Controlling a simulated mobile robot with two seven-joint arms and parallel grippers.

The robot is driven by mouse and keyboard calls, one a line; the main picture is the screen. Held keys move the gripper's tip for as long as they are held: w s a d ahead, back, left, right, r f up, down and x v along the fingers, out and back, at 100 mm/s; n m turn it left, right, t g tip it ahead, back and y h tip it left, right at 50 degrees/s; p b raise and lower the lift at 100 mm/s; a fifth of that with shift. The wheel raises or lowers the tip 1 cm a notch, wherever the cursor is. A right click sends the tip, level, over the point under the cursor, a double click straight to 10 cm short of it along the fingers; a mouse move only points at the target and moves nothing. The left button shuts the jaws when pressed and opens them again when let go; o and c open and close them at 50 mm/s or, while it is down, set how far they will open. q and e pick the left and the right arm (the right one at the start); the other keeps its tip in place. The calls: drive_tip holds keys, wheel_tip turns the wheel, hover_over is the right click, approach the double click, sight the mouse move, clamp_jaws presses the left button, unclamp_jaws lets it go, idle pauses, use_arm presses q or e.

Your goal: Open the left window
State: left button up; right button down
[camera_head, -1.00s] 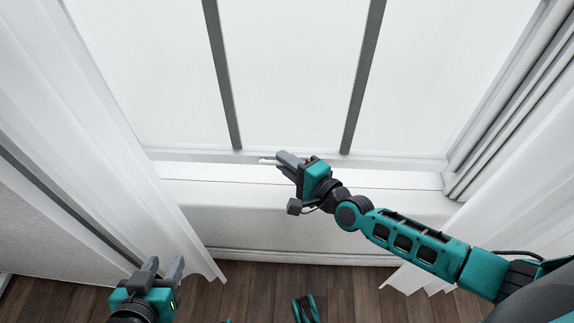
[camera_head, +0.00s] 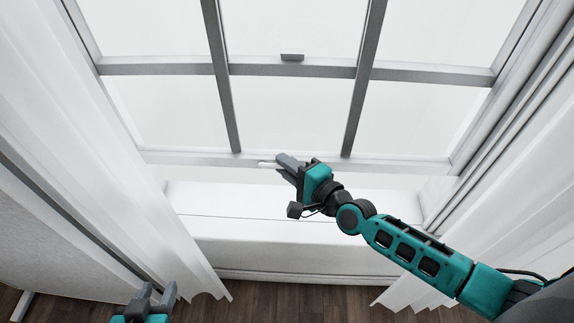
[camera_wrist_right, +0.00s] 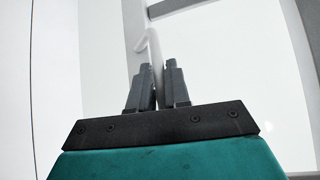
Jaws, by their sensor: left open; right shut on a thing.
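The window (camera_head: 285,67) is a grey-framed sash with several panes, and a small latch (camera_head: 291,57) sits on its upper crossbar. Its bottom rail (camera_head: 400,164) stands above the white sill (camera_head: 310,200), with a gap between. My right gripper (camera_head: 277,160) is at the middle of this rail, shut on the pale window handle (camera_head: 266,164). In the right wrist view the fingers (camera_wrist_right: 157,75) are closed around the handle (camera_wrist_right: 150,42). My left gripper (camera_head: 157,292) is open and empty at the lower left, away from the window; its lower part is cut off.
White curtains hang at the left (camera_head: 120,150) and right (camera_head: 480,210) of the window. Dark wooden floor (camera_head: 270,300) lies below the sill. My left gripper is near the left curtain's lower edge.

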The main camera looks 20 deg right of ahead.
drive_tip(key=shift+w+r, duration=0.15)
drive_tip(key=shift+r, duration=0.1)
drive_tip(key=c, duration=1.2)
unclamp_jaws()
drive_tip(key=shift+f, duration=0.15)
drive_tip(key=shift+s, duration=0.2)
drive_tip(key=v, duration=1.2)
drive_tip(key=shift+s+d, duration=0.25)
drive_tip(key=shift+s, duration=0.05)
drive_tip(key=s+f+n+g+h, duration=0.2)
drive_tip(key=f+n, duration=0.2)
drive_tip(key=n, duration=0.4)
drive_tip(key=s+a+f+n+g+h, duration=0.1)
drive_tip(key=s+f+n+g+h, duration=0.1)
drive_tip(key=f+n, duration=0.3)
drive_tip(key=s+n+h, duration=0.1)
drive_tip(key=n, duration=0.3)
drive_tip(key=shift+s+a+f, duration=0.2)
drive_tip(key=shift+s+a, duration=0.1)
drive_tip(key=shift+a, duration=0.05)
